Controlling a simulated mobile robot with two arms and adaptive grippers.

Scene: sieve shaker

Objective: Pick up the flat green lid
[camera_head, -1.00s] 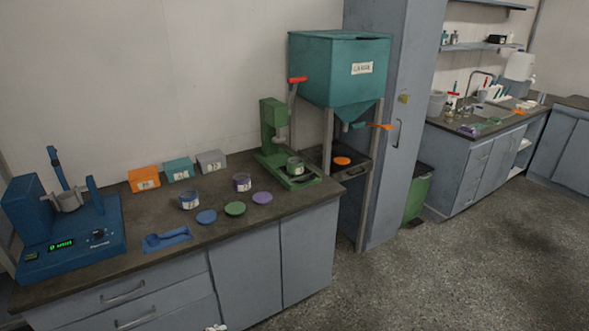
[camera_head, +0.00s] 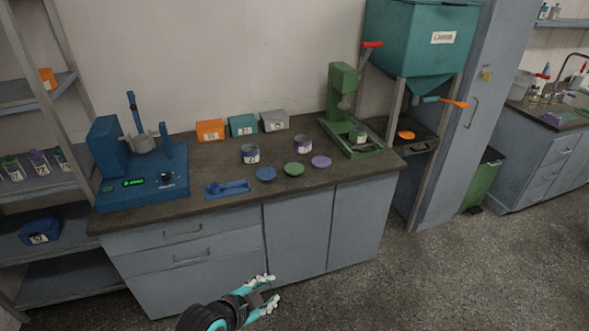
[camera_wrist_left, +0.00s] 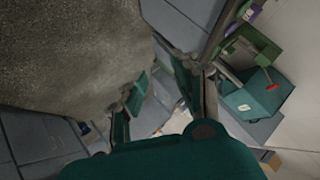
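The flat green lid (camera_head: 293,169) lies on the dark countertop (camera_head: 215,169), between a blue lid (camera_head: 266,174) on its left and a purple lid (camera_head: 321,162) on its right. My left gripper (camera_head: 272,289) is in front of the cabinet, low over the floor and well below the counter, apart from the lid. Its fingers are spread with nothing between them. In the left wrist view the gripper (camera_wrist_left: 152,65) also shows open and empty; I cannot make out the green lid there. My right gripper is not in view.
Jars (camera_head: 251,154) and a blue tool (camera_head: 227,188) share the counter with the lids. A blue machine (camera_head: 140,165) stands left, a green press (camera_head: 345,110) right. Orange (camera_head: 210,130), teal and grey boxes stand behind. Open floor (camera_head: 400,280) lies in front.

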